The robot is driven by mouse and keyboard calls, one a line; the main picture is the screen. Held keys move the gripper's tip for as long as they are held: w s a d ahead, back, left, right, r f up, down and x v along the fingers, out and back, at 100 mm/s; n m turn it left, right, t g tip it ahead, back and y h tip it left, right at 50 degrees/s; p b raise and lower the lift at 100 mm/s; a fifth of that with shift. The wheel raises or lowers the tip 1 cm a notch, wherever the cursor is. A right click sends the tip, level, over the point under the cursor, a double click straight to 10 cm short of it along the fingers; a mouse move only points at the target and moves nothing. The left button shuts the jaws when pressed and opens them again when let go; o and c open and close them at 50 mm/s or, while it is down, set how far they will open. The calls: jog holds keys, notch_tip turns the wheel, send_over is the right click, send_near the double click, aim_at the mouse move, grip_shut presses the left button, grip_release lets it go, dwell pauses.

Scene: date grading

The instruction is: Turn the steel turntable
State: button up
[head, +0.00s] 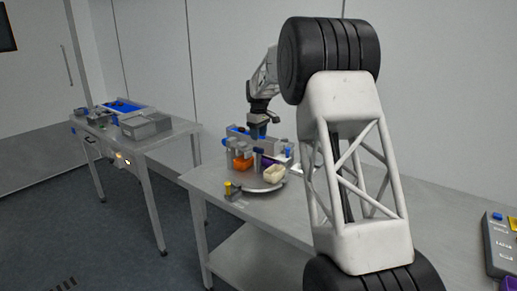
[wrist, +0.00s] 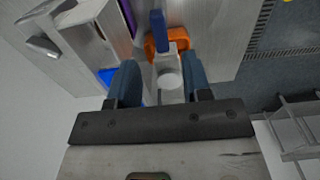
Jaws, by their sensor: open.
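The steel turntable (head: 262,188) is a flat round disc near the far left corner of the steel bench (head: 222,182). A cream bowl (head: 274,173), an orange container (head: 242,163) and a purple piece (head: 265,159) stand on or right beside it. My gripper (head: 258,135) is above and behind these things, partly hidden by them. In the wrist view my gripper (wrist: 160,62) is open, its two dark blue fingers on either side of a pale grey block with a round face (wrist: 168,79). I cannot tell whether the fingers touch it. The turntable's rim is not clear in the wrist view.
A small post with a yellow top (head: 229,188) stands at the bench's front edge. A second table (head: 150,140) with a grey box and a blue tray is at the left. A grey control box (head: 500,243) is at the right. My arm hides much of the bench.

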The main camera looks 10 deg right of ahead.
aim_at(258, 148)
jog(key=shift+f, duration=3.35)
jog(key=shift+c, duration=0.2)
grip_shut()
